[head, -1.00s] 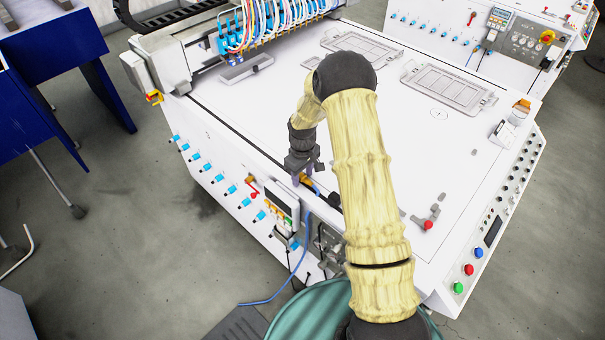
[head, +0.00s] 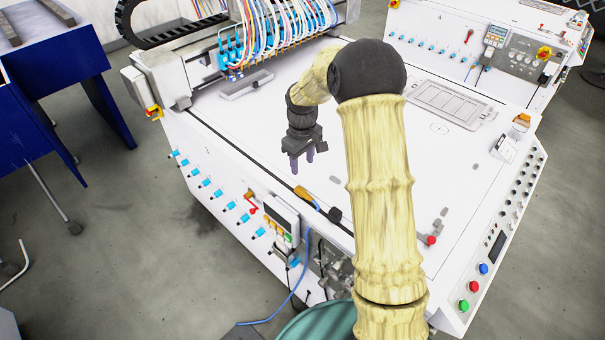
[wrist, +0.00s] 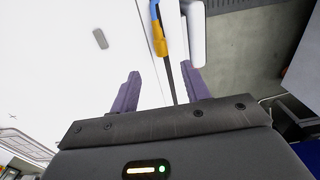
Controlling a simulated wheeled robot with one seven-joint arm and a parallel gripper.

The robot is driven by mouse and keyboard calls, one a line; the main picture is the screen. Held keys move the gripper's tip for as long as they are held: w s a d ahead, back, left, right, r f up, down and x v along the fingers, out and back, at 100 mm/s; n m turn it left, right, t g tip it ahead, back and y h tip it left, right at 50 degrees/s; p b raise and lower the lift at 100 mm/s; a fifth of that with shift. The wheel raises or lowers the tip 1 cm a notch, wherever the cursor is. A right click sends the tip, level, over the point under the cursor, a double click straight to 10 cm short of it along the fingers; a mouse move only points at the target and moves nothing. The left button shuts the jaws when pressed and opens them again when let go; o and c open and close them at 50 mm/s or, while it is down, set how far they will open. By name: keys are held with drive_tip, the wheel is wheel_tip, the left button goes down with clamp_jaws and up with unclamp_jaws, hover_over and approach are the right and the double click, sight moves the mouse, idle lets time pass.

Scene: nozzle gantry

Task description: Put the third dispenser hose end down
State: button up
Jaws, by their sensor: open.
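A hose end (head: 303,193) with an orange-yellow grip, joined to a blue hose, lies at the front edge of the white machine table. In the wrist view the hose end (wrist: 159,42) shows orange-yellow, with blue above it and a thin dark part reaching down between the fingers in the picture. My gripper (head: 302,168) is open and empty, held above the tabletop behind the hose end. Its two purple fingers (wrist: 160,88) stand wide apart in the wrist view. I cannot tell which dispenser number this hose end has.
A gantry with blue nozzles (head: 228,52) and many coloured hoses stands at the back left. A grey bar (head: 247,85) lies before it. A rectangular frame plate (head: 447,103) lies at the right. A blue hose (head: 272,318) hangs down the front to the floor. The middle tabletop is clear.

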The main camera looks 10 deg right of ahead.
drive_tip(key=shift+r, duration=0.3)
idle(0.4)
drive_tip(key=s+r+m+t, duration=0.1)
drive_tip(key=s+r+m, duration=0.2)
drive_tip(key=s, duration=0.9)
drive_tip(key=s+r+m+t, duration=0.1)
drive_tip(key=s+r+m, duration=0.2)
drive_tip(key=s, duration=0.9)
drive_tip(key=shift+d+m+t, duration=0.25)
drive_tip(key=shift+m+t, duration=0.05)
drive_tip(key=shift+m, duration=0.1)
